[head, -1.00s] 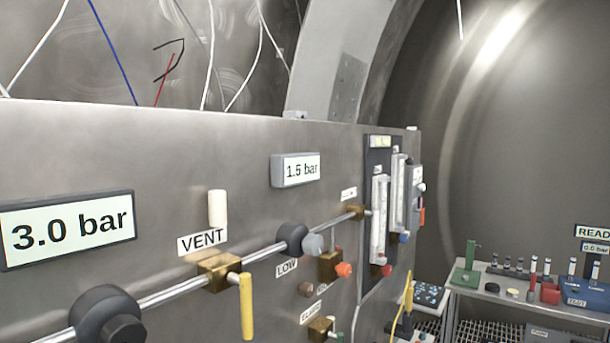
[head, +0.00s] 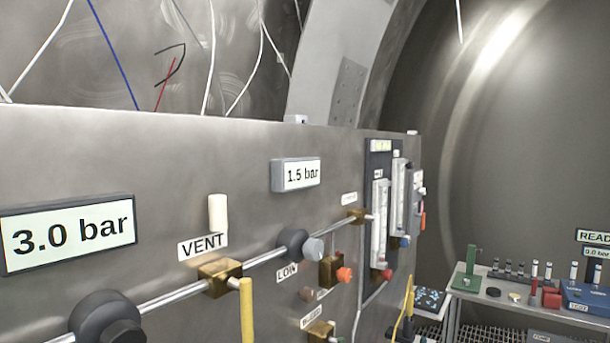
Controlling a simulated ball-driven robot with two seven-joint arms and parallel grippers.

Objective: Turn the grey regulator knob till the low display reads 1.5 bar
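The grey regulator knob (head: 313,249) sits on the front of a dark round regulator body (head: 292,243) on the steel pipe, above the LOW label (head: 287,271). The low display (head: 296,174) on the panel above it reads 1.5 bar. A larger display (head: 68,232) at the left reads 3.0 bar. Neither of my grippers shows in the head view, and nothing touches the knob.
A yellow lever (head: 247,312) hangs from a brass valve (head: 219,277) left of the knob. An orange-red knob (head: 344,275) sits close at its lower right. Flowmeters (head: 380,222) stand farther right. A bench (head: 530,302) with several small items stands at the back right.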

